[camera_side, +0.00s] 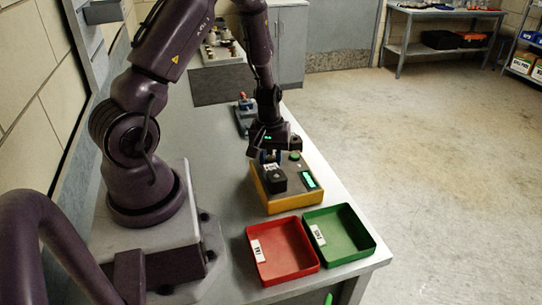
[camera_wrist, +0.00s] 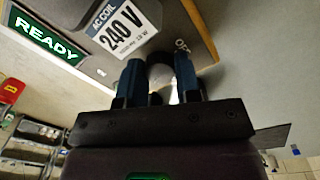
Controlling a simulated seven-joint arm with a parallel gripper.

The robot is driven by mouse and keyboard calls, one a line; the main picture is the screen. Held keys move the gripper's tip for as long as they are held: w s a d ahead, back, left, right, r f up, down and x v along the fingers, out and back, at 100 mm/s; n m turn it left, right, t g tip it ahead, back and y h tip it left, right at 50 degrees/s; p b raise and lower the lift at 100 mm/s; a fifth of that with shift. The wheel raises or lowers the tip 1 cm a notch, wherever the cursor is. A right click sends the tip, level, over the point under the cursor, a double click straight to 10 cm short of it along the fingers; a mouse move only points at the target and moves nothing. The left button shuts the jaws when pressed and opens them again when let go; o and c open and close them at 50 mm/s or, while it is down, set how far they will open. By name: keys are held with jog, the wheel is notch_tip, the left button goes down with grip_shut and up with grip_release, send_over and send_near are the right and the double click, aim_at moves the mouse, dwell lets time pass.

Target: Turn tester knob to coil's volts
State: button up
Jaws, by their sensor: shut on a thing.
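The tester (camera_side: 272,203) is a yellow-sided box with a grey top on the bench. A black coil block (camera_side: 276,182) sits on it; in the wrist view a white label (camera_wrist: 124,27) reads "AC COIL 240 V". The tester's lit green display (camera_side: 308,180) reads "READY" in the wrist view (camera_wrist: 46,38). My gripper (camera_side: 271,157) is over the tester's back part. In the wrist view its blue fingers (camera_wrist: 160,80) are shut on the rounded grey knob (camera_wrist: 160,70). "OFF" is printed beside the knob; its pointer and other markings are hidden.
A red bin (camera_side: 253,276) and a green bin (camera_side: 366,252), each with a white label, stand in front of the tester near the bench edge. A green button (camera_side: 295,156) is on the tester. A small device (camera_side: 243,117) with a red part stands behind it.

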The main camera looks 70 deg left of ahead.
aim_at(269, 158)
jog(key=o, duration=0.6)
jog(key=shift+o, duration=0.2)
notch_tip(269, 158, up, 13)
jog(key=shift+s, duration=0.25)
jog(key=shift+a, duration=0.1)
